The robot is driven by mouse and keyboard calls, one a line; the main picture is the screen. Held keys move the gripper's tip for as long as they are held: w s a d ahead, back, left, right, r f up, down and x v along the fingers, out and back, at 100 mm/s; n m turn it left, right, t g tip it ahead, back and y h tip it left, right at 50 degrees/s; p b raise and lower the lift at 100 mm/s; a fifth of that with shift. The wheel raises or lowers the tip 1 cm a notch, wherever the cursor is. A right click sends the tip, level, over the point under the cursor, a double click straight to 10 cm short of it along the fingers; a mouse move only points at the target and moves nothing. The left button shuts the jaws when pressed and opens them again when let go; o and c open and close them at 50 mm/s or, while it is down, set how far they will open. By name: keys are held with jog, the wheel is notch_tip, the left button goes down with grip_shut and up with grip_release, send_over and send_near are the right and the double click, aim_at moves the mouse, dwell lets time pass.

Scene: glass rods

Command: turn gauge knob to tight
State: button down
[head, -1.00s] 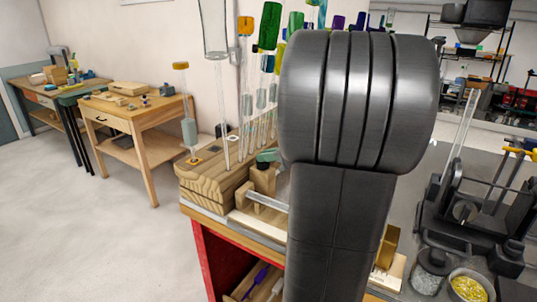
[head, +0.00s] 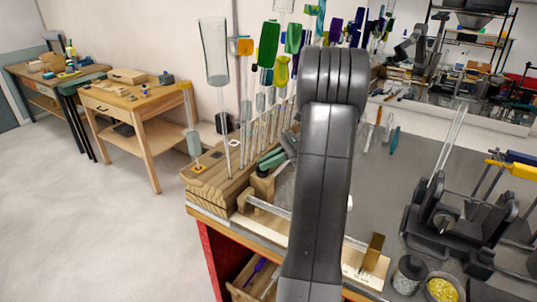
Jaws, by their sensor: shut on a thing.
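The gauge is a long pale wooden base (head: 279,222) along the table's front edge. A wooden post (head: 262,187) stands at its left end and a brass plate (head: 374,251) at its right. My arm crosses in front of its middle. A green part, which looks like the gauge knob (head: 268,161), sits at the top of the post. My gripper (head: 276,154) shows only partly, left of my arm, reaching down to this green part and shut on it. The fingertips are small and partly hidden, so the knob's setting cannot be read.
A wooden rack (head: 215,182) with upright glass rods and coloured glass stands behind and left of the post. A dark fixture (head: 450,222), a jar (head: 408,275) and a bowl of yellow bits (head: 442,290) are at right. The grey tabletop (head: 385,180) is mostly clear.

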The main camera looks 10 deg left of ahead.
jog(key=shift+w+a+n+g+h, duration=0.15)
jog(key=shift+n+g+h, duration=0.55)
jog(key=shift+n+g, duration=0.4)
jog(key=c, duration=1.5)
grip_release()
